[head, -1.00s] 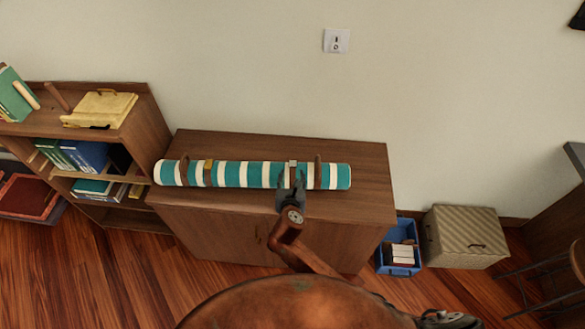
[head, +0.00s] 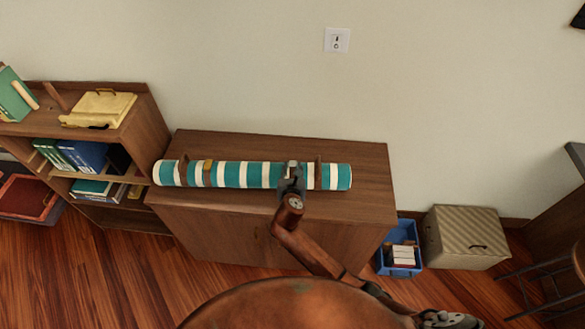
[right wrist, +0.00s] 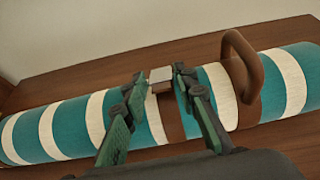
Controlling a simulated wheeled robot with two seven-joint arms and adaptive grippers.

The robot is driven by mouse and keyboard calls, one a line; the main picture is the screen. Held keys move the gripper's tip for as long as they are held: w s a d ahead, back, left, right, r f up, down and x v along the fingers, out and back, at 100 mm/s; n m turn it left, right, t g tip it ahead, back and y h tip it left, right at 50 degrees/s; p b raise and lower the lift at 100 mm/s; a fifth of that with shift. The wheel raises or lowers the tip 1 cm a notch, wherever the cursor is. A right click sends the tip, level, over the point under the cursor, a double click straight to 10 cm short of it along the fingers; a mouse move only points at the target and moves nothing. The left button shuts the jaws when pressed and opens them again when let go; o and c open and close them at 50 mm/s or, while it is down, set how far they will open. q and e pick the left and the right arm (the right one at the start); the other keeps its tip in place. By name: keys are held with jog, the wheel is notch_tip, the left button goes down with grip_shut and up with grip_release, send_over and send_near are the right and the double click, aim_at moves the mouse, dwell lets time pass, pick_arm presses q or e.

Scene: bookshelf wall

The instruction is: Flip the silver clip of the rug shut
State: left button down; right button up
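The rug is a rolled teal-and-white striped cylinder (head: 240,175) lying along the cabinet top, with brown straps around it. Its silver clip (right wrist: 160,76) is a small pale plate on the strap right of the middle; it shows small in the head view (head: 293,164). I cannot tell its exact angle. A gold clip (head: 208,172) sits on the left strap. My right gripper (right wrist: 159,74) is at the silver clip, one finger on each side, with small gaps visible between fingers and clip. It also shows in the head view (head: 291,181). My left gripper is out of view.
A brown strap handle (right wrist: 240,60) rises just right of the right gripper. The wooden cabinet top (head: 365,180) is bare around the rug. A bookshelf (head: 150,125) stands at left; a blue bin (head: 384,262) and a striped box (head: 465,235) stand on the floor at right.

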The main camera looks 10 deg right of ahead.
grip_shut()
jog(key=f+t+b, duration=0.1)
jog(key=b, duration=0.1)
jog(key=t+b, duration=0.1)
jog(key=b, duration=0.1)
jog(key=shift+s+f+h, duration=0.2)
jog(key=shift+f+h, duration=0.15)
jog(key=shift+h, duration=0.05)
jog(key=shift+t+b, duration=0.4)
jog(key=shift+b, duration=0.3)
jog(key=shift+r, duration=0.2)
jog(key=shift+o, duration=2.4)
grip_release()
jog(key=shift+s, duration=0.15)
jog(key=v, duration=1.2)
